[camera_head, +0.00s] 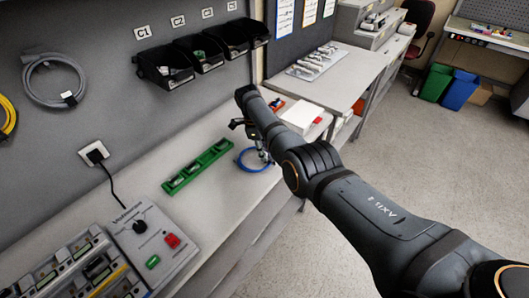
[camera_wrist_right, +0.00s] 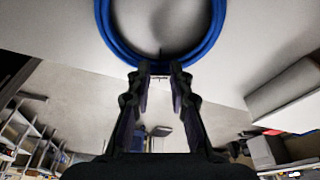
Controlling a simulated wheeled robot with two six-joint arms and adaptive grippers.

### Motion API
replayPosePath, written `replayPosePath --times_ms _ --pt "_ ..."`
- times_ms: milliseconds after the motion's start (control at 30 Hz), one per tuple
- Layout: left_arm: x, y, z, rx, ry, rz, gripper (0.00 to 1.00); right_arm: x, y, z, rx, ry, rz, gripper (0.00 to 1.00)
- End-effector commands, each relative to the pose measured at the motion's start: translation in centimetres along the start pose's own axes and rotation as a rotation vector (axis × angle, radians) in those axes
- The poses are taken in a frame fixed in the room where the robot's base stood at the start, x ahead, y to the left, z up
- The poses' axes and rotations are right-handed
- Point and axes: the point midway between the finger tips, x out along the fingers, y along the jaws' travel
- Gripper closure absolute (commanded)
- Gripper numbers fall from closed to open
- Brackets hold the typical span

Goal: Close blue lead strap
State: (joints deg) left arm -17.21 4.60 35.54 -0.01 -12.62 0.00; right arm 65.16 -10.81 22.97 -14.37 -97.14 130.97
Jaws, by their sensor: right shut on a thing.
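The blue lead (camera_head: 250,166) is a coiled loop on the light bench top, to the right of the green holder. It shows large at the top of the right wrist view (camera_wrist_right: 103,25). My right gripper (camera_head: 262,150) reaches down to the coil from the right, partly hidden by its own arm. In the wrist view its fingertips (camera_wrist_right: 160,68) meet the lower edge of the coil and are shut on it. I cannot make out the strap itself there. My left gripper is not in view.
A green holder (camera_head: 196,166) lies left of the coil. A white box (camera_head: 301,115) stands behind it on the bench. A grey device (camera_head: 150,240) with a dial and a red switch is at the front left. Black bins (camera_head: 165,66) hang on the wall.

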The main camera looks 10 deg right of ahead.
Motion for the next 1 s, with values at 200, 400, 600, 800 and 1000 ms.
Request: replayPosePath --times_ms 200,400,600,800,1000 --pt "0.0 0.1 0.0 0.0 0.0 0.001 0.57 0.0 0.0 0.0 -0.001 -0.001 0.001 0.57" --pt "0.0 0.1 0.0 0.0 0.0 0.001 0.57 0.0 0.0 0.0 0.0 -0.001 0.0 0.57" --pt "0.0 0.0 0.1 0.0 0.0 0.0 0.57 -1.4 0.0 0.1 -0.001 -0.003 -0.002 0.57" --pt "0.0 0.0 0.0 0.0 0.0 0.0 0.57 -6.4 0.0 0.1 -0.001 -0.004 -0.003 0.57" --pt "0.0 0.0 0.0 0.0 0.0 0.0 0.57 -10.4 -0.1 0.0 -0.001 -0.001 -0.001 0.57"
